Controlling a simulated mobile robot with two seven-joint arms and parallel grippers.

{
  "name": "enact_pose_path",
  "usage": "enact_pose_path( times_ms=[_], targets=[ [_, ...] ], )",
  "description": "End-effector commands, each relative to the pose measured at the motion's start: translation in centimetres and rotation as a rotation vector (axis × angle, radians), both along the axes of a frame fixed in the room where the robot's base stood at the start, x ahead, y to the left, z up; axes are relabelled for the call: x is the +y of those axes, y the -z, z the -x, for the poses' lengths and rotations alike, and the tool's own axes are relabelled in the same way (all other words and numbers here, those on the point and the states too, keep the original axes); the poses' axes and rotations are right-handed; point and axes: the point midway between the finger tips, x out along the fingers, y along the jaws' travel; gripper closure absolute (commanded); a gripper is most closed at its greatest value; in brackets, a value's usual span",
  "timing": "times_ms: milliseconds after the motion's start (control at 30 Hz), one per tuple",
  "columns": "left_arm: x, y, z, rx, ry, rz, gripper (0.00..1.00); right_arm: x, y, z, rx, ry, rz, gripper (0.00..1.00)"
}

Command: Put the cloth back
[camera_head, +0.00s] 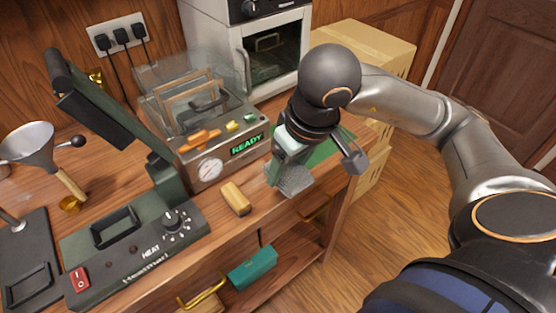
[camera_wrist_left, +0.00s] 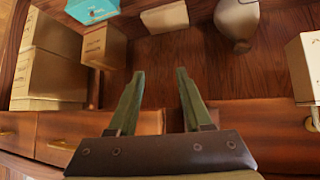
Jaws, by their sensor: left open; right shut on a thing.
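My right gripper (camera_head: 283,168) is shut on a grey cloth (camera_head: 297,181), which hangs bunched at its fingertips near the front right edge of the wooden bench. The wrist and fingers hide part of the cloth. I cannot tell whether the cloth touches the bench. A green mat (camera_head: 332,150) lies behind the gripper at the bench's right end, partly covered by my arm. My left gripper (camera_wrist_left: 160,85) is open and empty in the left wrist view. It does not show in the head view.
A wooden block (camera_head: 236,198) lies left of the cloth. Behind it stands a machine with a READY display (camera_head: 247,144). A green heat sealer (camera_head: 135,240) and a funnel (camera_head: 32,145) fill the left side. A teal box (camera_head: 252,267) sits on the shelf below.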

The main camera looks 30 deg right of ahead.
Motion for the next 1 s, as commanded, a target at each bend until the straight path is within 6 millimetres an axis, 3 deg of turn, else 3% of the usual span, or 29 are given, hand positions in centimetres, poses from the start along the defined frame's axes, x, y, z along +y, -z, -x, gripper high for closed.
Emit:
enact_pose_path(
  times_ms=[100,233,400,567,800,1000],
  targets=[
    [0.0,0.1,0.1,0.005,-0.001,0.0,0.5,-1.2,1.7,-2.9,0.008,0.009,0.001,0.77],
    [-0.2,0.2,0.1,0.006,-0.001,0.003,0.5,-1.9,4.3,-4.8,0.009,0.005,0.003,0.77],
    [-0.3,0.0,-0.1,0.003,0.0,0.005,0.5,-2.5,6.2,-6.4,0.004,0.002,0.001,0.77],
    [-0.3,-0.2,-0.2,0.0,0.0,0.006,0.5,-2.8,7.2,-7.2,0.003,0.002,0.001,0.77],
    [-0.4,-0.8,-0.2,-0.001,0.001,0.007,0.5,-2.9,10.1,-7.5,0.005,0.001,0.001,0.77],
    [-0.4,-0.8,-0.2,-0.001,0.002,0.007,0.5,-2.9,10.6,-7.6,0.0,0.002,0.002,0.77]
  ],
)
